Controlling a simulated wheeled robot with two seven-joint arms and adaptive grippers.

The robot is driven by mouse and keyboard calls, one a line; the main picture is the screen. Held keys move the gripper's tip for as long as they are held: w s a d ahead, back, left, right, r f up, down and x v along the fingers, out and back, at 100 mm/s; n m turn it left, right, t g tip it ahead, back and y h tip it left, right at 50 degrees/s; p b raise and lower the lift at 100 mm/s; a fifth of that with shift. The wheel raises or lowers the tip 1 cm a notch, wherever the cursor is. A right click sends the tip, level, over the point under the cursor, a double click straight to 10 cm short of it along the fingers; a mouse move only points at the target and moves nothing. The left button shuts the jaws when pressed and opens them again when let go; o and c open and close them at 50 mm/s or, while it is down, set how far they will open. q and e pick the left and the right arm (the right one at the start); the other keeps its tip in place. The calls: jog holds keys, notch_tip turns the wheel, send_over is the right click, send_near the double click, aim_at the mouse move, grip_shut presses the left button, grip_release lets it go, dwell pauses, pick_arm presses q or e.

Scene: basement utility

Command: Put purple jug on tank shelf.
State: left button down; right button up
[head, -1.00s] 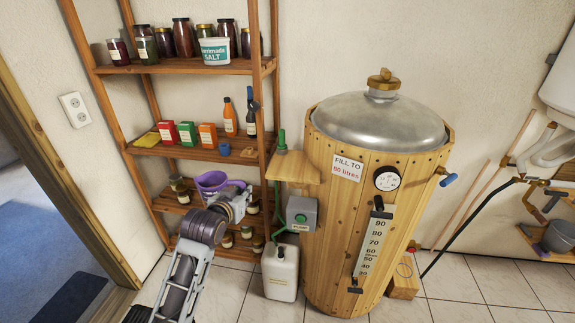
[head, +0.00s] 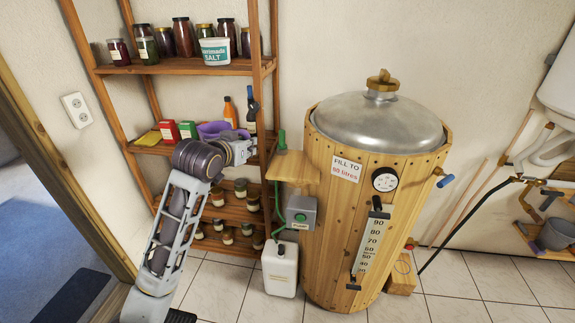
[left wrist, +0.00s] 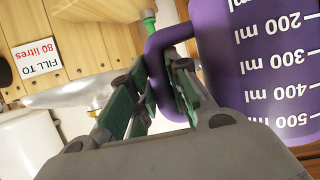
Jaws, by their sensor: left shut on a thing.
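The purple jug (head: 213,129) shows in the head view in front of the rack, at about the height of the shelf with the small boxes. My arm hides its lower part. In the left wrist view the jug (left wrist: 265,60) fills the right side, with white millilitre marks that read upside down. My left gripper (head: 240,149) is shut on the jug's handle; its fingers (left wrist: 163,92) show around the handle in the left wrist view. The tank shelf (head: 292,168), a small wooden ledge on the tank's left side, is to the right of the gripper, and its visible top is bare. My right gripper is not in view.
The wooden tank (head: 335,215) has a domed metal lid (head: 375,122). A green pipe with a tap (head: 281,140) rises beside the ledge. A white canister (head: 280,268) stands on the floor below. The rack (head: 265,90) holds jars, bottles and boxes close to my arm.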

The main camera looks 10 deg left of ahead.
pick_arm(q)
jog(key=shift+w+d+r+m+h+p, duration=1.45)
jog(key=shift+w+r, duration=0.7)
jog(key=shift+r, duration=3.05)
jog(key=s+d+f+m+g+h, duration=0.1)
jog(key=d+f, duration=0.1)
jog(key=f, duration=0.4)
jog(key=s+d+f+m+g+h, duration=0.1)
jog(key=d+f+h, duration=0.1)
jog(key=f, duration=0.4)
jog(key=shift+s+d+m, duration=0.3)
jog(key=shift+d+m, duration=0.05)
jog(key=shift+d, duration=0.15)
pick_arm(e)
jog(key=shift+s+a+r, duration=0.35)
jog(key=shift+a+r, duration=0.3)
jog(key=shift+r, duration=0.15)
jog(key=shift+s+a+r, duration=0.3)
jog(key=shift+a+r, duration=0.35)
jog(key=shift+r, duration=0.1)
